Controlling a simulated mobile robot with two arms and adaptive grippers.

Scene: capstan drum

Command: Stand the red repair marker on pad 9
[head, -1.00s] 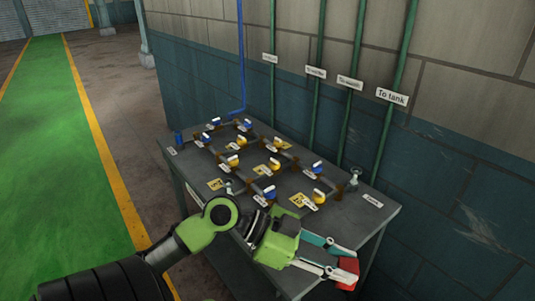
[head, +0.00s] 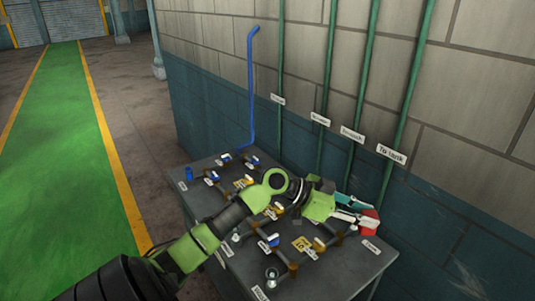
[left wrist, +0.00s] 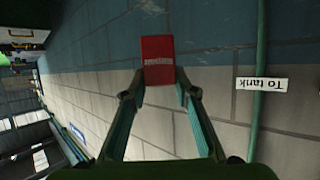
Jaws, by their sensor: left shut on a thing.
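The red repair marker (left wrist: 158,60) is a red block with a pale label, held between the fingertips of my left gripper (left wrist: 159,80) in the left wrist view. In the head view the marker (head: 370,221) shows at the tips of my left gripper (head: 354,216), above the right back part of the table. My arm hides part of the table. My right gripper is not in view.
The grey table (head: 340,272) carries a pipe network with several blue and yellow valves. Green pipes with labels, one reading "To tank" (head: 391,154), rise on the wall close behind the gripper. A blue pipe (head: 250,90) stands at the back left.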

